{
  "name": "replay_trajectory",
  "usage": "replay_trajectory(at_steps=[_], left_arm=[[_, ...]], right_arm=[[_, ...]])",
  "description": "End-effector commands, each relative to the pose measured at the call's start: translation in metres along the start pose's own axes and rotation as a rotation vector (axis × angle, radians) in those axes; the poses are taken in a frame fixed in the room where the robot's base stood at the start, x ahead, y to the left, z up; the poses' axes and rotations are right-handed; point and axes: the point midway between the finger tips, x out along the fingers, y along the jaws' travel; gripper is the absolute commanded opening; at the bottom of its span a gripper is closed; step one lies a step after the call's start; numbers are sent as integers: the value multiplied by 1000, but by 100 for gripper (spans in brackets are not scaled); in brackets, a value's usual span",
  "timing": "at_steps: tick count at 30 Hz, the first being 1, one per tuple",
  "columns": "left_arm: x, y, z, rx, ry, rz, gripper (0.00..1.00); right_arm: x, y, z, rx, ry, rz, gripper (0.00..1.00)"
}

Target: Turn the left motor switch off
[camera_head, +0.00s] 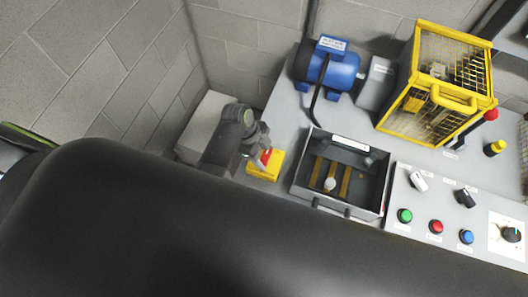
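A yellow switch box with a red handle (265,166) stands on the grey bench left of an open grey box. It is the leftmost switch in view; I read no label on it. My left gripper (258,157) is right at the red handle and partly covers it. Whether its fingers are apart, or touch the handle, is too small to tell. A blue motor (328,71) with a label plate sits at the back of the bench. My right gripper is not in view.
The open grey box (338,174) stands just right of the switch. A yellow mesh cage (437,85) stands at the back right. A panel (452,213) with knobs and coloured buttons lies at the front right. A large black part of me hides the lower left.

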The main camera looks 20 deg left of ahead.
Motion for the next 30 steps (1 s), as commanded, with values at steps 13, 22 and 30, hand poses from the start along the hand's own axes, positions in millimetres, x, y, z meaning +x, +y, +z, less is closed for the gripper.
replay_trajectory(at_steps=[13,22,30], left_arm=[[0,0,0,-43,0,-19,37],[-1,2,0,-226,0,-96,37],[0,3,-1,-458,1,-192,37]], right_arm=[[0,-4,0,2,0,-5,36],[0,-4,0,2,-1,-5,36],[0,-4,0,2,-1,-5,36]])
